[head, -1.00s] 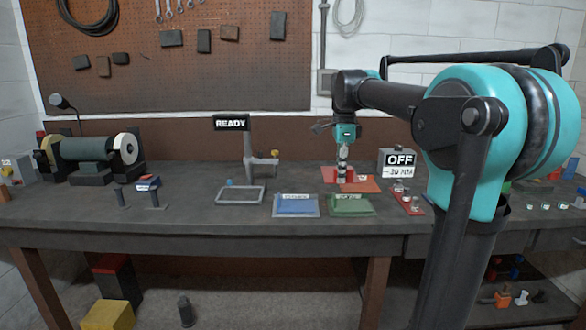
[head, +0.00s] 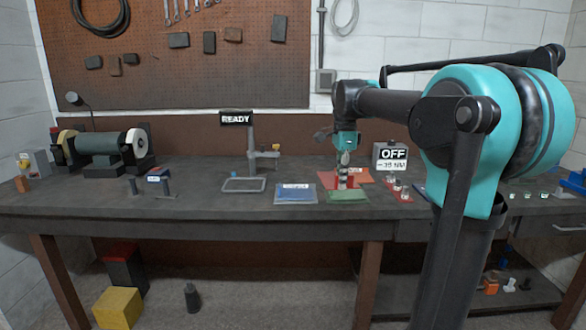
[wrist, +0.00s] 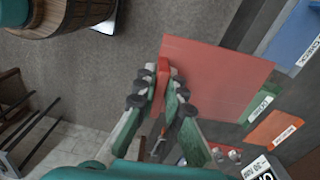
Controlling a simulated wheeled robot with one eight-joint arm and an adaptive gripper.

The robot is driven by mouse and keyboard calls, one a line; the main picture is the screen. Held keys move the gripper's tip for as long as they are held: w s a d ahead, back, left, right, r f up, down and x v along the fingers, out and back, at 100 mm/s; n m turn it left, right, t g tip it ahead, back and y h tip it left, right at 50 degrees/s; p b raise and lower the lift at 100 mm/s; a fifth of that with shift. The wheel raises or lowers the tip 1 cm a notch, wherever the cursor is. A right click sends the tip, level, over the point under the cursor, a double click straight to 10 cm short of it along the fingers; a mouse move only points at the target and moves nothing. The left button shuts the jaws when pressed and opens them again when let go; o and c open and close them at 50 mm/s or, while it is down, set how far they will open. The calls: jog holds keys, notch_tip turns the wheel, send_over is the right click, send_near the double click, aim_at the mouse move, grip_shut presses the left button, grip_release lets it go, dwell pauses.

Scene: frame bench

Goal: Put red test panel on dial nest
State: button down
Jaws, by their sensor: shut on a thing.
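The red test panel (wrist: 225,75) is a flat red sheet with a small raised red grip, which sits between my fingertips in the wrist view. My gripper (wrist: 163,88) is shut on that grip. In the head view my gripper (head: 344,172) points down over the bench, and the panel (head: 326,180) is low beneath it. The panel's clearance above the bench is hard to judge. A grey rectangular frame (head: 243,191) beside a stand with the READY sign (head: 235,118) looks like the dial nest. It appears empty, left of my gripper.
A labelled blue tray or panel (head: 295,199) lies between the frame and my gripper. A green one (head: 347,197) is partly hidden by the red panel. An orange panel (head: 357,174), a red rack (head: 397,194) and the OFF box (head: 390,156) stand to the right. A grinder (head: 100,145) is far left.

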jog(key=w+d+f+n, duration=0.2)
jog(key=f+n, duration=0.4)
jog(key=f, duration=0.3)
jog(key=w+d+f+n, duration=0.1)
jog(key=w+f+n, duration=0.1)
jog(key=f+n, duration=0.5)
jog(key=w+d+f+n, duration=0.2)
jog(key=f+n, duration=0.2)
jog(key=f, duration=0.7)
notch_tip(320, 180, down, 12)
jog(key=s, duration=0.2)
jog(key=shift+s+a, duration=0.25)
jog(key=shift+s, duration=0.15)
